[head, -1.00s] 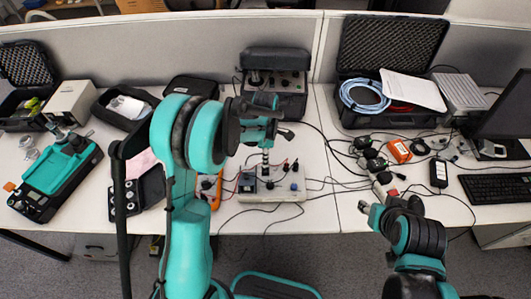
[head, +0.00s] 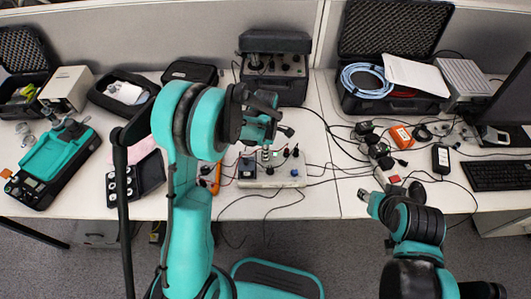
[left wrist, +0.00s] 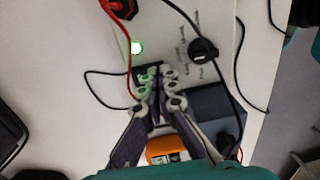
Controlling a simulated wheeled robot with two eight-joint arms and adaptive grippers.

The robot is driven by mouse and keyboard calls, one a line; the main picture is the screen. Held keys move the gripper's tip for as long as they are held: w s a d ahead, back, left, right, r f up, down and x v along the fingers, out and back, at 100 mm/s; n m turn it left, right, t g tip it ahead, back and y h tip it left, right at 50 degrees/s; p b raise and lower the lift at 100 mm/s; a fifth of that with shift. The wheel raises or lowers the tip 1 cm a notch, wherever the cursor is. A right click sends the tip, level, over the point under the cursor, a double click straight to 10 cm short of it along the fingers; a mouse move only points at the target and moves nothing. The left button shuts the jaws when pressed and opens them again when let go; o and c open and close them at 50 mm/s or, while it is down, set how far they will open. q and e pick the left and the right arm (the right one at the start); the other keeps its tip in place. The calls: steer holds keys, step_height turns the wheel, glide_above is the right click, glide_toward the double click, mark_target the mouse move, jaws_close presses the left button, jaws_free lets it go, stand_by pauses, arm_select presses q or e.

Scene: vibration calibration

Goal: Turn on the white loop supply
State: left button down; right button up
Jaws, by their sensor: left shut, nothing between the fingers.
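The white loop supply (head: 285,181) is a pale box near the table's front edge, with knobs and cables on top. In the left wrist view its white panel (left wrist: 170,30) shows a lit green light (left wrist: 137,48), a black rotary knob (left wrist: 204,50) and a dark switch (left wrist: 147,72), partly covered by the fingertips. My left gripper (left wrist: 158,88) is shut and empty over that switch; contact cannot be told. In the head view my left gripper (head: 266,155) points down over the supply. My right gripper (head: 366,198) is near the table's front edge, its jaws unclear.
A dark blue block (left wrist: 215,105) and an orange meter (left wrist: 168,150) sit close to the fingers. Red and black cables cross the panel. A black case (head: 274,75) stands behind the supply. Adapters and an orange box (head: 401,136) lie to the right.

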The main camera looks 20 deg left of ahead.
arm_select(q)
steer(key=shift+w, duration=0.15)
steer(key=shift+w+a+r, duration=0.15)
steer(key=shift+w+a, duration=0.15)
steer(key=shift+w, duration=0.4)
arm_select(e)
steer(key=shift+r, duration=0.1)
